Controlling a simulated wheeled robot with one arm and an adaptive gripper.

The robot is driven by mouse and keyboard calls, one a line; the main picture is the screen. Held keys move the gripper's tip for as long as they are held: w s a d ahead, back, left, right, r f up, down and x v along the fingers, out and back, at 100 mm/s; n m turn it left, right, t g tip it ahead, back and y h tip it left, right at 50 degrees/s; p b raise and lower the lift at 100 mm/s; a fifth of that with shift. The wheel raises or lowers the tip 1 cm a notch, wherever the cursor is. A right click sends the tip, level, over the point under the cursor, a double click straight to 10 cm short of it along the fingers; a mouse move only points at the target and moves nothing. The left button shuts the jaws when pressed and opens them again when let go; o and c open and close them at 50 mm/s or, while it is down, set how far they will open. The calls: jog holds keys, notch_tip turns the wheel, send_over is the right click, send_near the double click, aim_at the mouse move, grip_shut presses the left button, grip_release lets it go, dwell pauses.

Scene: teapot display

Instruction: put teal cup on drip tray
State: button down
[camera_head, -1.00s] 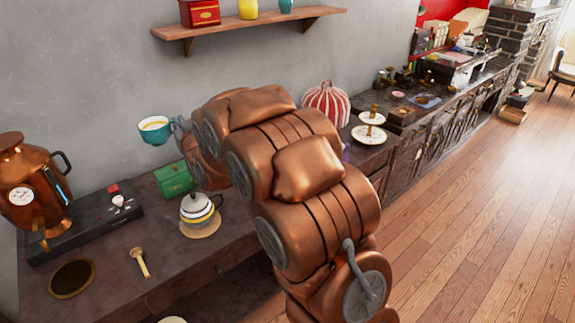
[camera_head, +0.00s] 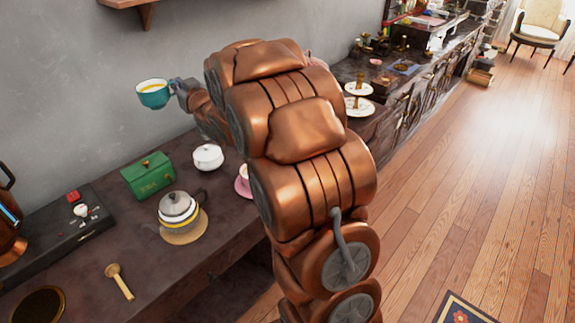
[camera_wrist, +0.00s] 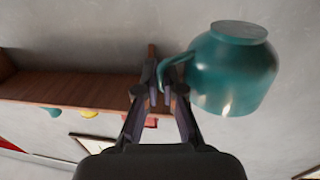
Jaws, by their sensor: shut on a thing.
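The teal cup (camera_head: 153,97) is up in the air in front of the grey wall, upright, with yellow and white showing inside. My gripper (camera_head: 180,90) is shut on its handle, at the cup's right side. In the wrist view the teal cup (camera_wrist: 232,72) is at upper right, and my gripper's fingertips (camera_wrist: 162,88) meet at its handle. A round dark disc with a brass rim, which looks like the drip tray (camera_head: 38,306), lies on the counter at lower left, partly cut off by the frame edge. Nothing stands on its visible part.
A green tin (camera_head: 148,176), a white pot (camera_head: 208,157) and a grey-and-yellow teapot (camera_head: 179,209) stand on the counter. A wooden scoop (camera_head: 120,282) lies near the disc. A black box (camera_head: 60,235) and a copper urn (camera_head: 8,235) are at left. A wooden shelf (camera_wrist: 70,88) is on the wall.

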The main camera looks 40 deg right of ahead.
jog(key=s+d+f+b, duration=0.4)
jog(key=s+d+f, duration=0.15)
jog(key=d, duration=0.25)
jog(key=s+d+f+b, duration=0.4)
jog(key=s+d, duration=0.2)
jog(key=d, duration=0.2)
jog(key=s+d+f+b, duration=0.3)
jog(key=s+f, duration=0.3)
jog(key=s, duration=0.3)
jog(key=s+d+f+b, duration=0.4)
jog(key=s+f+b, duration=0.2)
jog(key=s, duration=0.3)
jog(key=shift+s+f, duration=0.2)
jog(key=shift+f, duration=0.25)
jog(key=w+d, duration=0.3)
jog(key=w, duration=0.1)
jog(key=w+d+f+b, duration=0.1)
jog(key=w+d, duration=0.5)
jog(key=w, duration=0.1)
jog(key=shift+w+d+f, duration=0.25)
jog(key=shift+w+d, duration=0.05)
jog(key=shift+w, duration=0.05)
jog(key=shift+w+d+f, duration=0.15)
jog(key=shift+w+f, duration=0.05)
jog(key=shift+f, duration=0.6)
jog(key=shift+w+d+f, duration=0.15)
jog(key=shift+f, duration=0.6)
jog(key=shift+f, duration=0.1)
jog(key=c, duration=1.3)
grip_release()
